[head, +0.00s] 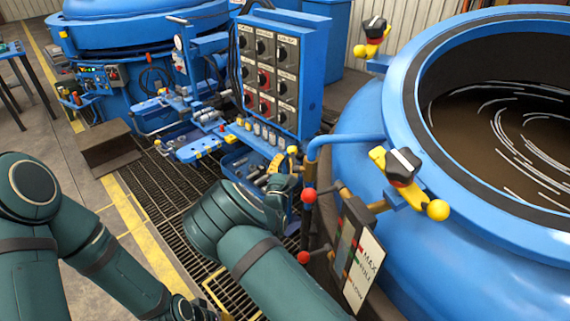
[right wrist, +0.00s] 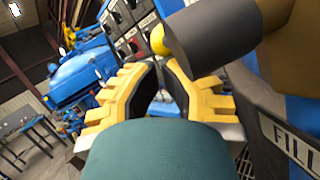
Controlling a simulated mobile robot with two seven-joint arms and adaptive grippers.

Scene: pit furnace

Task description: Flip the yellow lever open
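One yellow lever (head: 379,159) with a dark hub and a yellow ball end (head: 437,210) is on the near rim of the large blue vessel. A similar yellow lever (head: 371,48) is farther back on the rim. My right gripper (head: 284,158), with yellow fingers, is left of the near lever and apart from it, by the control box. In the right wrist view, my right gripper (right wrist: 162,72) shows a gap between its dark pads, with nothing held. A dark cylinder with a yellow rounded end (right wrist: 159,40) is just beyond; I cannot tell which part it is. My left gripper is not clearly visible.
A blue pipe (head: 345,139), red ball handles (head: 304,257) and a level sign (head: 361,258) stand between my right arm and the vessel (head: 365,110). A blue control box (head: 308,80) with several knobs is behind. Floor grating (head: 160,185) lies left.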

